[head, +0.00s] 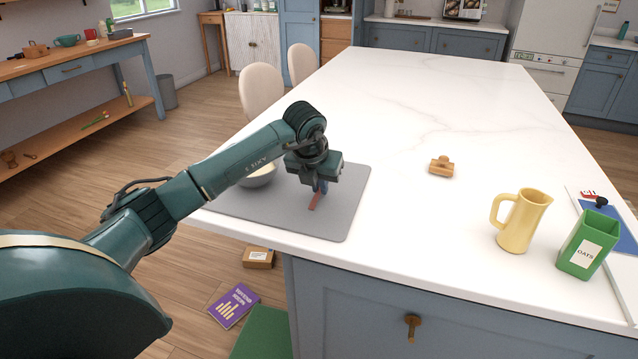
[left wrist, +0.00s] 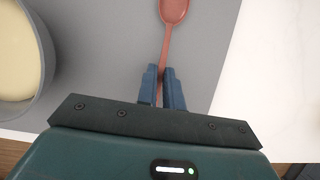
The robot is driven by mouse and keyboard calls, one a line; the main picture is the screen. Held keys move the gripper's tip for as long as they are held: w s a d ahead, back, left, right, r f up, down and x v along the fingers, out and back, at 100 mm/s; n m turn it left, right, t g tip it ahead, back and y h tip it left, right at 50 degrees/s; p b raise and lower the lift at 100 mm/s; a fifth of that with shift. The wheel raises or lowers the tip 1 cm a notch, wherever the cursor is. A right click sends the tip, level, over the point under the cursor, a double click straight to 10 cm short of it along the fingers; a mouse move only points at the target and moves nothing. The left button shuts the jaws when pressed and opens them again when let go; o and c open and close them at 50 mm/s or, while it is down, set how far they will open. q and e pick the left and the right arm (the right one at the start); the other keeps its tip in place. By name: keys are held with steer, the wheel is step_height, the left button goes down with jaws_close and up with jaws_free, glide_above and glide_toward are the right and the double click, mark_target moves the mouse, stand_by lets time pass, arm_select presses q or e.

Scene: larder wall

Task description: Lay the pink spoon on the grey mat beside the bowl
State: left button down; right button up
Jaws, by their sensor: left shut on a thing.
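The pink spoon (head: 314,203) is in my left gripper (head: 321,188), low over the grey mat (head: 275,218), right of the bowl (head: 261,179). In the left wrist view my left gripper (left wrist: 164,86) is shut on the handle of the spoon (left wrist: 173,12), whose rounded end points away from the gripper. The mat (left wrist: 105,45) shows beneath, and the bowl (left wrist: 45,62) with pale contents is at the left. I cannot tell whether the spoon touches the mat. My arm hides part of the bowl. My right gripper is not in view.
A wooden object (head: 441,166), a yellow jug (head: 522,222) and a green oats container (head: 587,245) stand on the white island (head: 420,110) right of the mat. A blue item (head: 612,228) lies at the right edge. The island's middle and back are clear.

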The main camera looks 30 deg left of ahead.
arm_select(q)
steer(key=c, duration=1.5)
jaws_free()
steer(key=shift+c, duration=0.2)
